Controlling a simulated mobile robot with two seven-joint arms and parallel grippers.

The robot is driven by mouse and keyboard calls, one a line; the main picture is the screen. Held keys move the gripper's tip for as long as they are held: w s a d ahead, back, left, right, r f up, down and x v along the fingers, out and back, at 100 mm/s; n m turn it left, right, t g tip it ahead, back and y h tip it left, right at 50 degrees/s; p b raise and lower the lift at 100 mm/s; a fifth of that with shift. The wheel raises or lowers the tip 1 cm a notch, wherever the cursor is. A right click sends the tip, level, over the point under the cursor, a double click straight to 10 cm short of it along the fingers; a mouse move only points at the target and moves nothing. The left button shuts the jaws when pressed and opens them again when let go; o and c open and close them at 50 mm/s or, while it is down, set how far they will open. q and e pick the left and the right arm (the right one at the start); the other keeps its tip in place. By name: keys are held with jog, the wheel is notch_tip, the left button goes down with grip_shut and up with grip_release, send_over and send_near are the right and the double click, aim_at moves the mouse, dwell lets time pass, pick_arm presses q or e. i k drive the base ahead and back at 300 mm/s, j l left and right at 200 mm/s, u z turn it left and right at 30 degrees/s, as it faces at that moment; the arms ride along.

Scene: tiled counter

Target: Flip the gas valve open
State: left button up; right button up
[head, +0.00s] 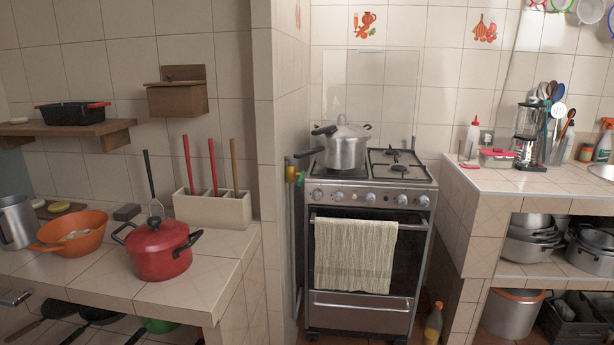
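A small yellow part (291,174), which looks like the gas valve handle, is on the side wall just left of the stove. A green piece (300,178) is beside it. A thin light pipe or hose (291,240) runs down below them. The valve is small and seen at an angle, so I cannot tell whether it is open or shut. I can make out neither of my grippers in the head view.
The stove (366,260) carries a pressure cooker (345,150), its handle jutting left above the valve. A towel (355,255) hangs on the oven door. The left counter holds a red pot (158,252). A bottle (433,325) stands on the floor to the right.

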aim_at(301, 182)
jog(key=i+l, duration=0.15)
jog(key=l, duration=0.15)
jog(key=i+l+u, duration=0.15)
jog(key=l, duration=0.15)
jog(key=u, duration=0.35)
jog(key=i+l+u, duration=0.45)
jog(key=l+u, duration=0.3)
jog(key=i+l, duration=0.15)
jog(key=l, duration=0.2)
jog(key=i+l+u, duration=0.1)
jog(key=l, duration=0.25)
jog(key=i+l, duration=0.2)
jog(key=l, duration=0.15)
jog(key=i+l+u, duration=0.1)
jog(key=l, duration=0.25)
